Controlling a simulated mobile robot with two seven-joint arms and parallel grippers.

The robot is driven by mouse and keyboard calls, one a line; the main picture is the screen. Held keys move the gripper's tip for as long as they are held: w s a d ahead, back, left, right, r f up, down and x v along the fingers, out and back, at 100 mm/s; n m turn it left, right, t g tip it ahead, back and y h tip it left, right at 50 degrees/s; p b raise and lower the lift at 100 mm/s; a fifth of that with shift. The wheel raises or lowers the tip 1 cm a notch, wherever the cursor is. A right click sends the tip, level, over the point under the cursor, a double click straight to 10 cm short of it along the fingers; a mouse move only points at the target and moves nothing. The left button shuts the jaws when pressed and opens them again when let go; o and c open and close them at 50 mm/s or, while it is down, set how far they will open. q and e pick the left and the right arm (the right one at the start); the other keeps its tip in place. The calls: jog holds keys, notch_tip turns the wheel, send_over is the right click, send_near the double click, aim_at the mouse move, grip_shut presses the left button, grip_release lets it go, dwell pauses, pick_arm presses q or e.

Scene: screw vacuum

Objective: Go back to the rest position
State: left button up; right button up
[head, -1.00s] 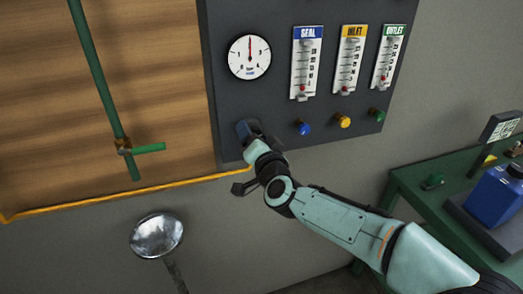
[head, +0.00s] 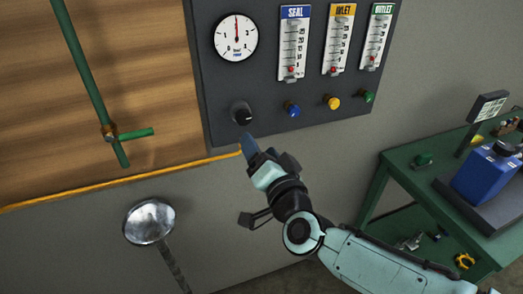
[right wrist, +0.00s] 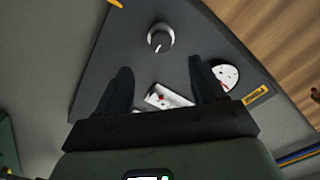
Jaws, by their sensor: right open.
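My right gripper (head: 252,148) is open and empty, below and a little apart from the dark panel (head: 220,100). In the right wrist view its two dark fingers (right wrist: 160,85) stand apart with nothing between them. A black knob (head: 241,113) is on the lower left of the panel, just above the fingertips in the head view. The knob also shows in the right wrist view (right wrist: 160,37), beyond the fingers. My left gripper is not in view.
The panel carries a round gauge (head: 236,37), three flow meters and blue, yellow and green knobs. A green table (head: 410,172) with a blue container (head: 487,174) is at right.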

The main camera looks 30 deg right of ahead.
jog(key=w+a+f+n+g+y+p, duration=0.1)
jog(key=w+f+g+p, duration=0.15)
jog(key=f, duration=0.65)
jog(key=w+f+n+g+y+p, duration=0.1)
jog(key=w+f+g, duration=0.15)
jog(key=f, duration=0.65)
jog(key=s+a+f+n+g+y+p, duration=0.1)
jog(key=s+a+f+g+p, duration=0.1)
jog(key=f, duration=0.7)
jog(key=s+a+f+n+g+y+p, duration=0.1)
jog(key=s+a+f+g, duration=0.15)
jog(key=f, duration=0.65)
jog(key=s+a+f+n+g+y+p, duration=0.1)
jog(key=s+a+f+g, duration=0.1)
jog(key=s+f, duration=0.3)
jog(key=s+a+f+n+g+y+p, duration=0.1)
jog(key=s+a+f+g+p, duration=0.1)
jog(key=s, duration=0.9)
jog(key=s+a+f+n+g+y+p, duration=0.1)
jog(key=s+a+f+g, duration=0.3)
jog(key=s+f, duration=0.5)
jog(key=shift+a+g+y+p, duration=0.2)
jog(key=shift+g+y+p, duration=0.1)
jog(key=shift+g+p, duration=0.25)
